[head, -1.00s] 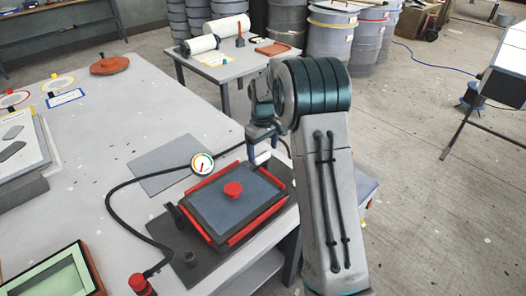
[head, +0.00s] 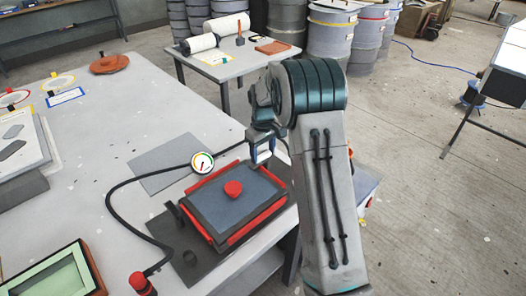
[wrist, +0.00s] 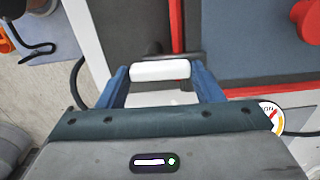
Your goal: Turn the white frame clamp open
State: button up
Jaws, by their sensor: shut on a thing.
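The white frame clamp (wrist: 160,70) is a short white bar that lies between the two blue fingers of my gripper (wrist: 162,73) in the wrist view. My gripper is shut on it. In the head view my gripper (head: 260,156) is at the far right corner of the red-edged frame (head: 268,217), and the clamp there is mostly hidden by the fingers. A dark bar behind the clamp shows in the wrist view. The frame holds a dark blue-grey panel with a red knob (head: 233,189) on it.
A round gauge (head: 202,162) stands beside the frame, with a black hose (head: 110,195) curving left to a red fitting (head: 140,284). A green-screened box (head: 50,275) is at the near left. The table's right edge is close to the frame.

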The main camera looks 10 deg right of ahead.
jog(key=m+b, duration=0.1)
jog(key=m, duration=0.3)
jog(key=shift+w, duration=0.15)
jog(key=m, duration=0.4)
jog(key=shift+w+m, duration=0.15)
jog(key=shift+m, duration=0.15)
jog(key=m, duration=0.4)
jog(key=shift+w+m, duration=0.1)
jog(key=shift+m, duration=0.2)
jog(key=m, duration=0.4)
jog(key=shift+w+d, duration=0.1)
jog(key=shift+m, duration=0.3)
jog(key=o, duration=1)
